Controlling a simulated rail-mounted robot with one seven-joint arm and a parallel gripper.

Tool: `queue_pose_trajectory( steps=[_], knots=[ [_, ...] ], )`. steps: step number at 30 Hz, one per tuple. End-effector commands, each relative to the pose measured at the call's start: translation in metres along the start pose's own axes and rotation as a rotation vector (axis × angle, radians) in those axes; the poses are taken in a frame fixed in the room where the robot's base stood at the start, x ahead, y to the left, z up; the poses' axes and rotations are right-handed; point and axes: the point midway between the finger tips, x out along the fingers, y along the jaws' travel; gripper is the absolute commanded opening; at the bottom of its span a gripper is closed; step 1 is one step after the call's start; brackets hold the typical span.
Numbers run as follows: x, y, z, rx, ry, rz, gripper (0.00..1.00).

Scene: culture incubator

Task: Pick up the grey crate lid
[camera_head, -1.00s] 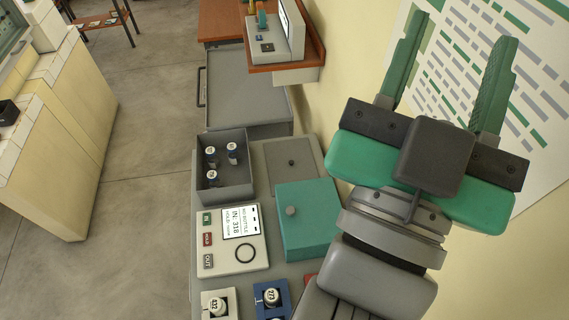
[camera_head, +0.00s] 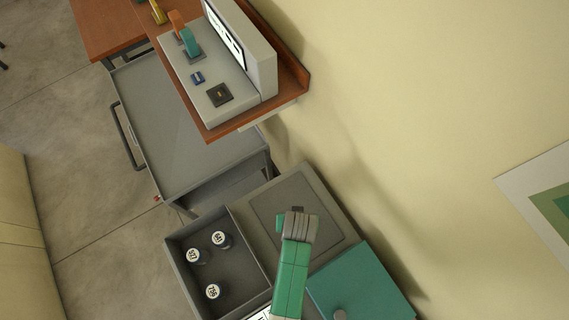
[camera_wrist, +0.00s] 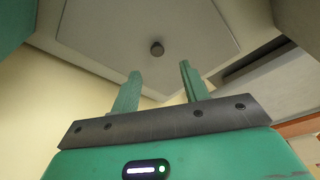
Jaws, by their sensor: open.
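The grey crate lid (camera_head: 268,204) is a flat panel with a small dark knob. It lies on the grey bench top beside the open grey crate (camera_head: 175,262), which holds three bottles with white tops. My gripper (camera_head: 297,222) is in front of the lid in the head view and partly hides the knob. In the wrist view, the lid (camera_wrist: 105,32) fills the upper middle, and its knob (camera_wrist: 157,48) appears just beyond and between the fingertips. My gripper (camera_wrist: 159,70) is open and empty, with two green fingers apart. I cannot tell the exact gap to the knob.
A teal box (camera_head: 365,285) with a grey knob sits right beside the lid. A wooden shelf (camera_head: 255,115) holding a grey device (camera_head: 215,80) juts from the wall above. A grey cart (camera_head: 180,130) stands behind. The wall is close on the right.

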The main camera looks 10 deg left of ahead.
Motion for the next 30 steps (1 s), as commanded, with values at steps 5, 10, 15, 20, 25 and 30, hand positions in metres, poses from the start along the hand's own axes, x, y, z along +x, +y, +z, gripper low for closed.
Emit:
queue_pose_trajectory(
  steps=[5, 10, 15, 20, 25, 30],
  knots=[
    [0.015, 0.000, -0.002, 0.000, 0.001, 0.000, 0.45],
    [0.025, 0.000, -0.002, -0.001, 0.004, 0.001, 0.45],
    [0.044, -0.001, -0.003, -0.001, 0.003, 0.001, 0.45],
    [0.071, -0.001, -0.004, -0.001, 0.005, 0.001, 0.45],
    [0.077, -0.001, -0.004, -0.001, 0.005, 0.001, 0.45],
    [0.077, -0.001, -0.004, -0.001, 0.006, 0.001, 0.35]
  ],
)
